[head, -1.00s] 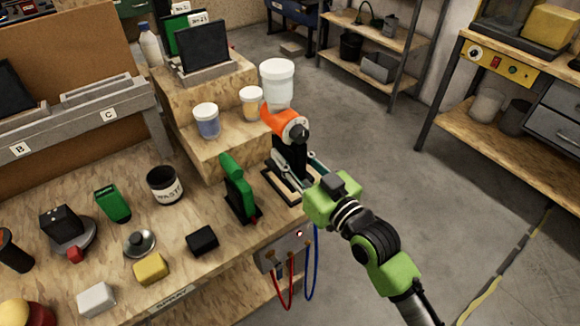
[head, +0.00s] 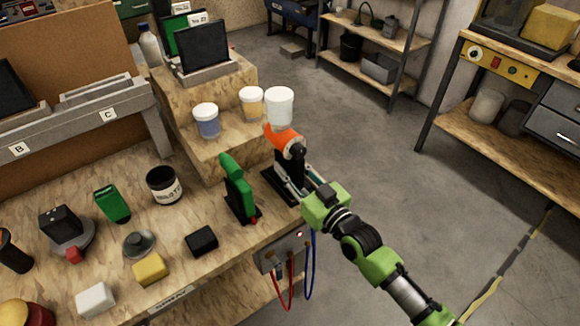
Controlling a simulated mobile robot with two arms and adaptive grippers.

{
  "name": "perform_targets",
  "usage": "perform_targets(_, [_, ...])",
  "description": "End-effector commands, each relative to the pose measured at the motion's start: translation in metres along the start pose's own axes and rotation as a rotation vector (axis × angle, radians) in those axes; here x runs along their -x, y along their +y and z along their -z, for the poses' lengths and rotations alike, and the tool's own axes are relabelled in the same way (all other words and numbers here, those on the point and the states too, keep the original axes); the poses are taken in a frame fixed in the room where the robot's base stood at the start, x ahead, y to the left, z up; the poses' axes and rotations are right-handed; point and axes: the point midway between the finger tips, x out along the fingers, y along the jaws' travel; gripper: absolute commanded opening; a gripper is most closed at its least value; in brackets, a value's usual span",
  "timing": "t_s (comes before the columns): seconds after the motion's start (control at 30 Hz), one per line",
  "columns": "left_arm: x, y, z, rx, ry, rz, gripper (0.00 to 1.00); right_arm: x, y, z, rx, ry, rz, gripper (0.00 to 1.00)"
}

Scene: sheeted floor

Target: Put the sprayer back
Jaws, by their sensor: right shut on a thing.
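The sprayer has an orange body (head: 283,137), a white cup (head: 279,105) on top and a dark handle. It is upright at the right edge of the workbench (head: 120,245). My right gripper (head: 292,178) is shut on the sprayer's handle, its arm coming in from the lower right. A dark square base frame (head: 275,186) lies on the bench directly below the sprayer. The handle's lower end is hidden by the gripper, so I cannot tell whether it touches the frame. My left gripper is not in the head view.
A green tool (head: 239,190) stands close left of the sprayer. Lidded jars (head: 206,121) stand on the wooden step behind. A waste cup (head: 164,186), black block (head: 202,241) and yellow block (head: 149,269) lie farther left. Red and blue hoses hang at the bench's front. Floor right is clear.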

Motion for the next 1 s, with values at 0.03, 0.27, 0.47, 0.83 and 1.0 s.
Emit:
perform_targets(0.03, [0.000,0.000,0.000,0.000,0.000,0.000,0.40,-0.001,0.000,0.005,0.001,0.010,-0.001,0.17])
perform_targets(0.27, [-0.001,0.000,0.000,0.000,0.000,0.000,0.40,0.000,0.000,-0.001,0.000,0.000,0.000,0.41])
perform_targets(0.47, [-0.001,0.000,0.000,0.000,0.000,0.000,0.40,0.000,0.000,-0.001,0.000,0.000,0.000,0.41])
perform_targets(0.83, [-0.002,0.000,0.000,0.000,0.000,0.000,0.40,0.025,0.000,-0.002,0.000,-0.002,-0.001,0.41])
perform_targets(1.0, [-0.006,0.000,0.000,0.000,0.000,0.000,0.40,0.063,0.000,-0.002,0.001,-0.003,0.000,0.41])
